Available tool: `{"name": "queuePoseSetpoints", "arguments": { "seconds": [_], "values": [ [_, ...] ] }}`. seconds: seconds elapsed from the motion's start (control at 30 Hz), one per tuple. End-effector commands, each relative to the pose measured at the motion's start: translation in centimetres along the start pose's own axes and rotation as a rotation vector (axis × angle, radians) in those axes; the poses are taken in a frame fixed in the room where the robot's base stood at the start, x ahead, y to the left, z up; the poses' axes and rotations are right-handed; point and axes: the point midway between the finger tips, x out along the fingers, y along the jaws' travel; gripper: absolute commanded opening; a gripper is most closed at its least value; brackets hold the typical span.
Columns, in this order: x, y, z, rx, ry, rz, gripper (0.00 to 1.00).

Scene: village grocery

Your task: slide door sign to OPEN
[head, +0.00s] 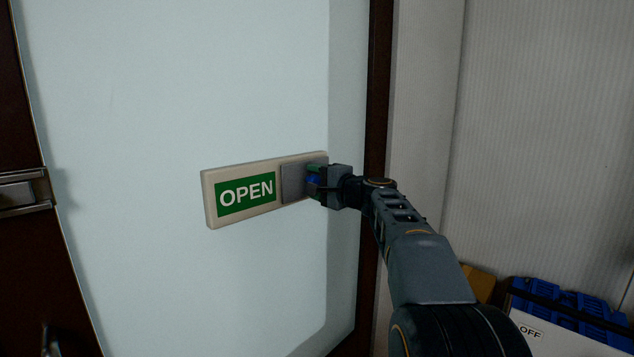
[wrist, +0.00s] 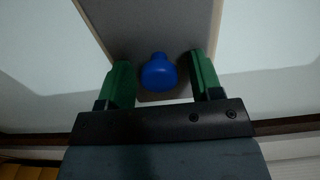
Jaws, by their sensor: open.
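The door sign (head: 206,200) is a cream bar on the pale glass door. Its left part shows a green panel reading OPEN (head: 246,193) in white. A grey slider plate (head: 292,182) covers the right part of the sign. The slider's blue knob (wrist: 159,72) shows in the wrist view between my fingers. My gripper (head: 315,180) is at the slider's right side. In the wrist view its green fingers (wrist: 160,82) stand apart on either side of the knob, with a gap to it on both sides. What lies under the plate is hidden.
A metal door handle (head: 25,192) is at the left edge. The dark door frame (head: 378,90) runs just right of the sign. At the lower right are blue items (head: 570,300) and a white box marked OFF (head: 575,335). The glass left of the sign is clear.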

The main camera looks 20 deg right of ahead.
Motion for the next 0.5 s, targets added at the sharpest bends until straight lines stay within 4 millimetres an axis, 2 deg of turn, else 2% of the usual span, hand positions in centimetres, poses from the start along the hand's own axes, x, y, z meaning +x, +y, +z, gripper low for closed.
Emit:
{"name": "queuePoseSetpoints", "arguments": {
  "seconds": [0.27, 0.37, 0.5],
  "values": [
    [-0.6, 0.1, 0.0, -0.001, 0.000, -0.001, 0.59],
    [-2.0, 0.1, 0.0, -0.002, 0.003, -0.002, 0.59],
    [-4.8, 0.3, -0.1, -0.002, 0.004, -0.002, 0.59]
  ]
}}
